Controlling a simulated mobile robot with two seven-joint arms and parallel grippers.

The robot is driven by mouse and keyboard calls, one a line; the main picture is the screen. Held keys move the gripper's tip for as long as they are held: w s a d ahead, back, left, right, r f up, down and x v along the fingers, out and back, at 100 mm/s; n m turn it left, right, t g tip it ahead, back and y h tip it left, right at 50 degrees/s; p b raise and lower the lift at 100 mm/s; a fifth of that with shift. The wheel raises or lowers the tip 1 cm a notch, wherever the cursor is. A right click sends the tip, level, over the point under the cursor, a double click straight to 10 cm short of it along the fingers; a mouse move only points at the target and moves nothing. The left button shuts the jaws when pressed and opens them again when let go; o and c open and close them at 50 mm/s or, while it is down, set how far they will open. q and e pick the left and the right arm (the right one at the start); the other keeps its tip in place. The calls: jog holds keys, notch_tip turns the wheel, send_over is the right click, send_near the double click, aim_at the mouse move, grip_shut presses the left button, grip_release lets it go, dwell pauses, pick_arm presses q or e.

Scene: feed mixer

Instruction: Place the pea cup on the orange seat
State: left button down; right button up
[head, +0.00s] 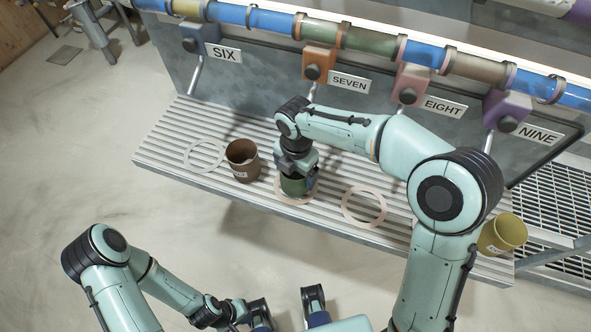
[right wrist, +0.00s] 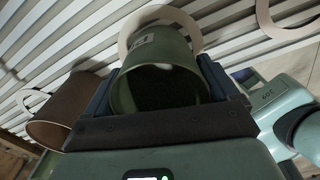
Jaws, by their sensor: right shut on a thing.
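The green cup (head: 293,186), which I take as the pea cup, is upright in my right gripper (head: 296,177). The gripper is shut on it from above. In the right wrist view the cup (right wrist: 165,75) sits between the two fingers, with dark green contents inside. The orange seat, a pale orange ring (head: 293,202), lies on the ribbed shelf below the orange SEVEN dispenser (head: 318,65). The cup is over this ring; I cannot tell whether its base touches the shelf. My left gripper (head: 287,312) is open and empty at the bottom edge.
A brown cup (head: 242,161) stands left of the green cup, beside a pale ring (head: 189,157). A pink ring (head: 363,222) lies empty to the right. An olive-yellow cup (head: 503,233) stands at the shelf's right end. The ribbed shelf (head: 165,150) has a front edge above the floor.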

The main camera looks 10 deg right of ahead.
jog(key=shift+f, duration=0.2)
jog(key=o, duration=0.8)
notch_tip(320, 180, up, 12)
jog(key=shift+r+p, duration=0.25)
jog(key=shift+p, duration=0.8)
jog(key=shift+s, duration=0.1)
